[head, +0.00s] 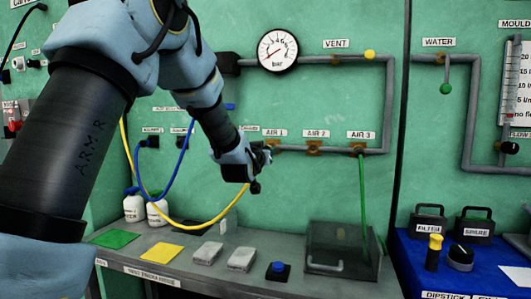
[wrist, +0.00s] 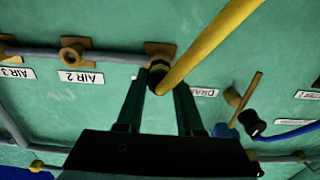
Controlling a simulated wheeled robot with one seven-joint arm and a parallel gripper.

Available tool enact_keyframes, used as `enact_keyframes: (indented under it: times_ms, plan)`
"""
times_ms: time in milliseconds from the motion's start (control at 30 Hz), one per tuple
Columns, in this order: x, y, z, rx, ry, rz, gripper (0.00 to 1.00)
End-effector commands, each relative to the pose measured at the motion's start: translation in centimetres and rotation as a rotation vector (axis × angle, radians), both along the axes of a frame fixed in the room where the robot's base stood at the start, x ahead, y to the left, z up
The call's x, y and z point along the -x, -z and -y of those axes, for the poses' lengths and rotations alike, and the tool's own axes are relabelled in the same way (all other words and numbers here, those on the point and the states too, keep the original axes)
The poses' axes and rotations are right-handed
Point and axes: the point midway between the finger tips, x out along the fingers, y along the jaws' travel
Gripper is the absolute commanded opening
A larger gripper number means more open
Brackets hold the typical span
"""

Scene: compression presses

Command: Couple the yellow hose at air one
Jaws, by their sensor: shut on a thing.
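My gripper (head: 262,158) is at the AIR 1 outlet, below the AIR 1 label (head: 273,132). In the wrist view its two fingers (wrist: 160,98) are shut on the dark end fitting of the yellow hose (wrist: 207,46). That fitting is in line with the brass AIR 1 outlet (wrist: 160,50) and overlaps it in the picture; I cannot tell whether it is seated or just in front. The yellow hose (head: 205,228) hangs in a loop below my gripper and runs up to the left. In the head view my gripper largely hides the outlet.
The AIR 2 outlet (wrist: 73,52) is bare. A green hose (head: 362,195) hangs from the AIR 3 outlet. A blue hose (head: 178,165) hangs left of my gripper. The bench below holds a clear bin (head: 342,250), a blue button (head: 277,268) and grey blocks (head: 241,259).

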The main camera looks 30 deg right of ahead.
Motion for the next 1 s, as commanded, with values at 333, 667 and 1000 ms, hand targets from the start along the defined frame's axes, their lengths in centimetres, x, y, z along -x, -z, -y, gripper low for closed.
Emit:
enact_keyframes:
  times_ms: [333,667,1000]
  plan:
    - [-0.6,0.0,0.6,0.001,0.0,0.001,0.0]
    - [-1.2,0.0,1.1,0.001,0.0,0.001,0.0]
    - [-1.5,-0.1,1.4,0.001,0.0,0.001,0.5]
